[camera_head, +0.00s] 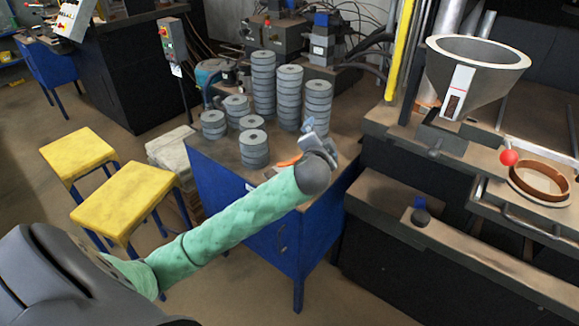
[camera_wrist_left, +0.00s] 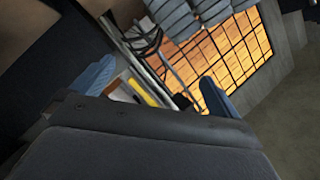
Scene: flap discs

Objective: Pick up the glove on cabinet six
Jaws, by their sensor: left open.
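A blue cabinet (camera_head: 240,205) with a brown top stands in the middle of the head view. A small orange item (camera_head: 287,162) lies on its top, just left of my left wrist and partly hidden by my arm; I cannot tell whether it is the glove. No other glove can be made out. My left gripper (camera_head: 318,137) is above the right part of the cabinet top, open and empty. In the left wrist view its two blue fingers stand apart (camera_wrist_left: 155,88). My right gripper is not in view.
Several stacks of grey discs (camera_head: 263,85) stand on the cabinet top behind my gripper. A dark machine with a metal funnel (camera_head: 478,65) is at the right. Two yellow stools (camera_head: 125,200) stand at the left. Grey discs also show in the left wrist view (camera_wrist_left: 172,15).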

